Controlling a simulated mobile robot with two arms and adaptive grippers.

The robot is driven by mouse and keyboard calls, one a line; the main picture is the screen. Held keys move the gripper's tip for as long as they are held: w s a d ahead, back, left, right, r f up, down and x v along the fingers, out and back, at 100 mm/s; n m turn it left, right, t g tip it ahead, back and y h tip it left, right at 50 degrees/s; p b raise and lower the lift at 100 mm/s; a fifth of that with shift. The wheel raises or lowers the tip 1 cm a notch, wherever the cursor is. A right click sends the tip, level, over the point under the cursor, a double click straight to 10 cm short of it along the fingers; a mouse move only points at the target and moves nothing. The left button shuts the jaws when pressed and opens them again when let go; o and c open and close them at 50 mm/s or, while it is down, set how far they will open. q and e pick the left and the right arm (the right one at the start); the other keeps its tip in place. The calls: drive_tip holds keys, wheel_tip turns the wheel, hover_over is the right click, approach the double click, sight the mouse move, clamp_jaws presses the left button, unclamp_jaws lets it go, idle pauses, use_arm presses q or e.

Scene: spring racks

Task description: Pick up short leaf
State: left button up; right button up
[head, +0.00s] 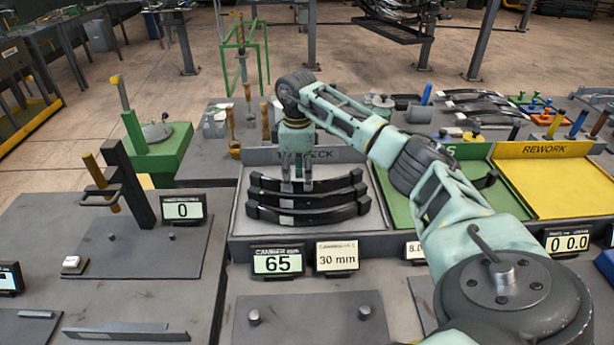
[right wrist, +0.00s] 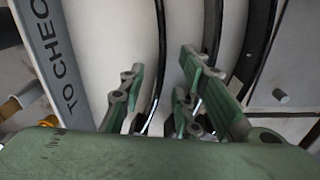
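Three dark curved leaves lie in the grey tray (head: 236,222) marked with a check label: a back leaf (head: 335,184), a middle leaf (head: 322,202) and a front leaf (head: 325,217). I cannot tell their lengths apart with certainty. My right gripper (head: 297,183) points down over the back leaf near its middle. In the right wrist view, the fingers of the right gripper (right wrist: 165,100) are apart, with the back leaf (right wrist: 161,50) running between them. Contact is not visible. The other two leaves curve past on the right there. My left gripper is out of view.
A green tray (head: 398,205) and a yellow rework tray (head: 560,180) stand to the right, the green one partly behind my arm. Displays (head: 277,262) line the tray's front. A gauge stand (head: 140,185) is at left. Several dark leaves (head: 475,100) lie at the back right.

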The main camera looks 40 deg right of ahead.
sight(299, 183)
drive_tip(key=f, duration=0.3)
drive_tip(key=shift+d+f+p, duration=0.2)
drive_tip(key=shift+p, duration=0.15)
drive_tip(key=c, duration=0.7)
clamp_jaws()
drive_tip(key=shift+r, duration=0.15)
